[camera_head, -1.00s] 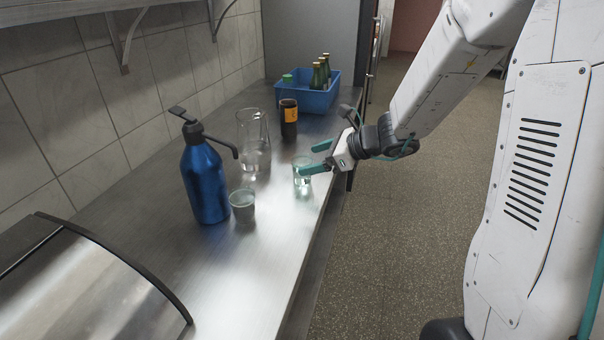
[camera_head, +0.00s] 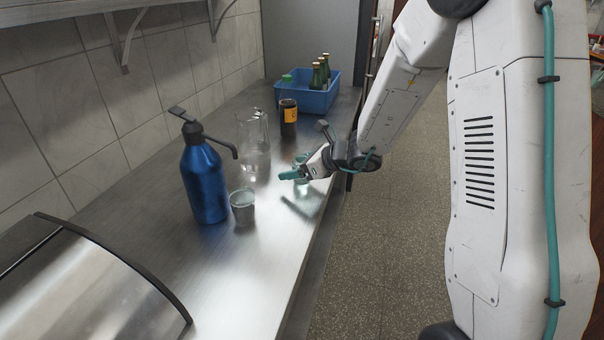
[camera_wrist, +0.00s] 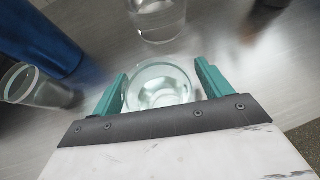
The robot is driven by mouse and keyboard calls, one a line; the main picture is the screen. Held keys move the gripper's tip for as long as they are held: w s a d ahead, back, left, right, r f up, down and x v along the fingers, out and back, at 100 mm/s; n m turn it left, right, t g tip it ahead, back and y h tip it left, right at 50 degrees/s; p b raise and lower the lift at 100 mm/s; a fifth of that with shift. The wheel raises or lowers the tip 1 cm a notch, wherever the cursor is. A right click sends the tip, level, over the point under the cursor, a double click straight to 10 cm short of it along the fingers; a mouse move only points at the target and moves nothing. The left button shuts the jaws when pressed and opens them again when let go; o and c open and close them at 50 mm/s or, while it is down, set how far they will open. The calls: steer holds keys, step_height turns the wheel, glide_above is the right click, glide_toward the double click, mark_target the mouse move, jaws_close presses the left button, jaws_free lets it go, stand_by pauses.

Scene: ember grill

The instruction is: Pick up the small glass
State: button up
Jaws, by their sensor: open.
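The small glass (camera_wrist: 160,82) is clear and stands upright, seen from above in the wrist view. It lies between the two teal fingers of my gripper (camera_wrist: 162,86), with its near part hidden by the gripper's dark front edge. The fingers are apart, one on each side of the glass; I cannot tell whether either touches it. In the head view my gripper (camera_head: 293,170) is low over the counter and hides most of the glass.
On the metal counter (camera_head: 255,285), a blue pump bottle (camera_head: 204,180) and a translucent cup (camera_head: 242,207) stand to the left. A clear pitcher (camera_head: 253,150) is close to my gripper. A dark jar (camera_head: 288,118) and a blue crate (camera_head: 318,100) with bottles stand farther back.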

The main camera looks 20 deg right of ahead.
steer(key=c, duration=1.2)
steer(key=shift+r, duration=0.1)
steer(key=shift+r, duration=1.75)
steer(key=s+d+r, duration=0.1)
steer(key=s+d, duration=0.8)
steer(key=s, duration=0.4)
steer(key=shift+r, duration=0.15)
steer(key=shift+d, duration=0.1)
